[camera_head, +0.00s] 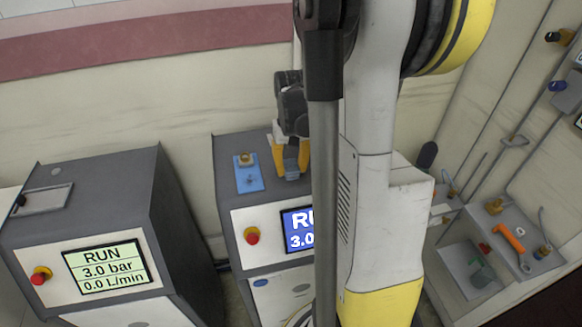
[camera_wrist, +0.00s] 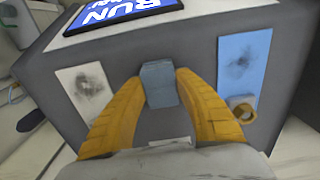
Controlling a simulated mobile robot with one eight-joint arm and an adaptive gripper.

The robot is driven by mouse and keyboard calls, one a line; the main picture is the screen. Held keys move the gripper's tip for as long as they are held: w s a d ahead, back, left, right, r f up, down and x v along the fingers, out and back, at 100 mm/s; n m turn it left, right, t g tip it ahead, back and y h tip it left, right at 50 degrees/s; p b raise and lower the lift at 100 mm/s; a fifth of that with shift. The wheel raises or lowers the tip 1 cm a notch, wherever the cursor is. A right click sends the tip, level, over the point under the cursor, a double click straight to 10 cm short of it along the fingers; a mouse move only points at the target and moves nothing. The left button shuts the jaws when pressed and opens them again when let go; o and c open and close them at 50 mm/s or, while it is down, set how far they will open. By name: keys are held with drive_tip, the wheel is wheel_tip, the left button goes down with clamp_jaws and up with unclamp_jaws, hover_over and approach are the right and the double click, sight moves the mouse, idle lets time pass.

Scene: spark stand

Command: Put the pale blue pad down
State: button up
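The pale blue pad (camera_wrist: 159,84) is a small block between the tips of my gripper's yellow fingers in the wrist view. My gripper (camera_wrist: 160,88) is shut on it, one finger against each side. In the head view my gripper (camera_head: 291,163) points down over the top of the middle grey cabinet (camera_head: 223,150), with the pad (camera_head: 291,161) between the fingers. I cannot tell whether the pad touches the cabinet top. A blue plate (camera_head: 249,180) with a brass fitting lies to the left of my gripper; it is at the right in the wrist view (camera_wrist: 243,60).
A scuffed white plate (camera_wrist: 86,90) lies on the other side of my gripper. The brass ring (camera_wrist: 242,111) stands near the right finger. Another grey cabinet (camera_head: 105,190) with a RUN screen stands left. An orange-handled tool (camera_head: 510,238) is at the right. Bare grey top surrounds the pad.

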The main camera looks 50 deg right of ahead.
sight(291, 166)
drive_tip(key=shift+o, duration=1.4)
wheel_tip(291, 166, up, 12)
drive_tip(key=p, duration=0.2)
drive_tip(key=s+a+r+n+t, duration=0.1)
drive_tip(key=s+a+n+t, duration=0.1)
drive_tip(key=a, duration=1)
drive_tip(key=s+a+r+n+t, duration=0.2)
drive_tip(key=s+a+n+t, duration=0.1)
drive_tip(key=a, duration=1)
drive_tip(key=shift+s+a+n+t, duration=0.25)
drive_tip(key=shift+n+t, duration=0.35)
drive_tip(key=shift+t, duration=0.4)
drive_tip(key=shift+f, duration=0.15)
